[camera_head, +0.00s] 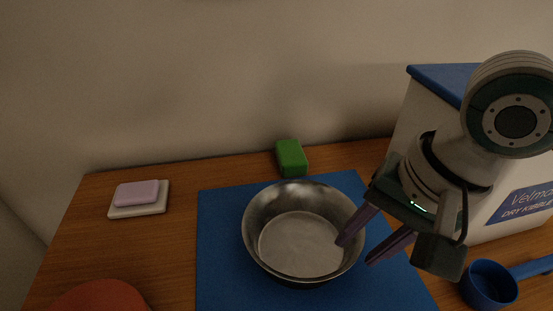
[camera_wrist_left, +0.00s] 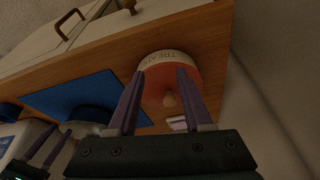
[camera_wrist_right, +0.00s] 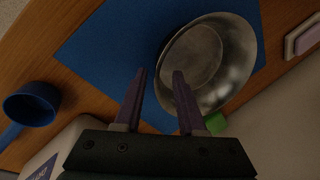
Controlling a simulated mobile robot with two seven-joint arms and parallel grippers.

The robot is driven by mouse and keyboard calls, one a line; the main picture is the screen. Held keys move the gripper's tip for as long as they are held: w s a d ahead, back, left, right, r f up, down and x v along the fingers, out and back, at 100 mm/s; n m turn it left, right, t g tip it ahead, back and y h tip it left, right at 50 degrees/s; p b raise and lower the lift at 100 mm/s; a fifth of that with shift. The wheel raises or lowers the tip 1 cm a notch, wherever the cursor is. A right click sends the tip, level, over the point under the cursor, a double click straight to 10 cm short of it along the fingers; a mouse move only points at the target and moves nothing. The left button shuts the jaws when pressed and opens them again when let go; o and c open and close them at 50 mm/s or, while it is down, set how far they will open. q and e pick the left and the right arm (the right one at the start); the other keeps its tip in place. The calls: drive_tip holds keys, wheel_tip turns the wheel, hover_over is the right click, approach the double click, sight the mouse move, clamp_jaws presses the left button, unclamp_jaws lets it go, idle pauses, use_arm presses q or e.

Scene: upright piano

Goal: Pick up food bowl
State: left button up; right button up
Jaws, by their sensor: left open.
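The food bowl, a round silver metal bowl (camera_head: 290,250), stands upright on a blue mat (camera_head: 222,240). It also shows in the right wrist view (camera_wrist_right: 232,60). My right gripper (camera_head: 355,252) is open at the bowl's right side. One purple fingertip overlaps the bowl's right rim and the other is outside it, over the mat. I cannot tell whether a finger touches the rim.
A green block (camera_head: 291,158) lies behind the bowl. A pink bar on a white dish (camera_head: 150,209) is at the left. A white kibble bin (camera_head: 490,220) with a blue lid and a blue scoop (camera_head: 488,284) stand at the right. A wall closes the back.

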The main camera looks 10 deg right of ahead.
sight(355, 250)
drive_tip(key=b+x, duration=0.1)
drive_tip(key=x, duration=0.2)
drive_tip(key=shift+a, duration=0.1)
clamp_jaws()
idle(1.3)
